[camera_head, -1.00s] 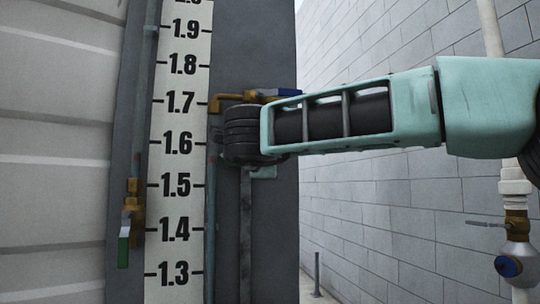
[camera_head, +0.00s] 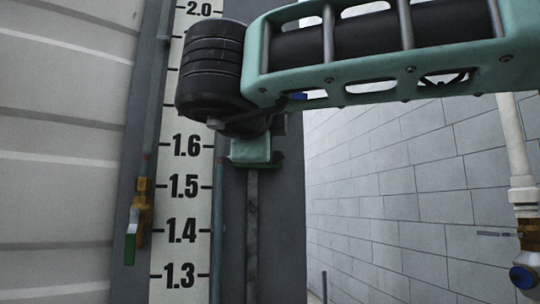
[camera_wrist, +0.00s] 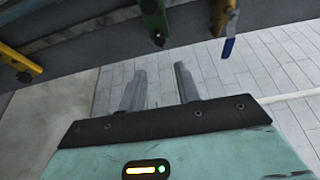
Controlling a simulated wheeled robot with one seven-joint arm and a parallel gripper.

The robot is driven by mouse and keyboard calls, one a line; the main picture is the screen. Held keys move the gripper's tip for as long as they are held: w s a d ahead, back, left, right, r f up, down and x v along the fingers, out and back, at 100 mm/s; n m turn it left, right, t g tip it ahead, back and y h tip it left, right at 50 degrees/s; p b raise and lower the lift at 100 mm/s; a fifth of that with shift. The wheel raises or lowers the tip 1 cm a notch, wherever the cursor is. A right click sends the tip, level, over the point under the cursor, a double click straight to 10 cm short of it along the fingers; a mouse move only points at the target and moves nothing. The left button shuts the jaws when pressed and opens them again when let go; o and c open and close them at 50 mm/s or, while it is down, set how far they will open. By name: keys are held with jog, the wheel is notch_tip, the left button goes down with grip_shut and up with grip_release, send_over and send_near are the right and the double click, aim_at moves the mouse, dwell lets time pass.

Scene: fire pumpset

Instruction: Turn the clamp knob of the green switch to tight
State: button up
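In the wrist view, a green part (camera_wrist: 154,14) with a small dark knob (camera_wrist: 158,39) at its lower end hangs from the wall at top centre. I cannot tell the knob's setting. My gripper (camera_wrist: 160,68) has two grey fingers standing apart, with nothing between them. The fingertips appear below the knob in the picture and apart from it. In the head view, my arm crosses the upper right and hides my fingers. A dark green edge (camera_head: 281,161) shows on the grey post below my arm; I cannot tell whether it is the same green part.
A blue handle (camera_wrist: 229,46) hangs right of the green part, and a yellow handle (camera_wrist: 20,60) is at left. A green-handled brass valve (camera_head: 131,243) stands left of the level scale (camera_head: 182,235). A white pipe (camera_head: 518,140) with a blue-handled valve is at far right.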

jog(key=shift+s+a, duration=0.1)
jog(key=shift+s, duration=1.15)
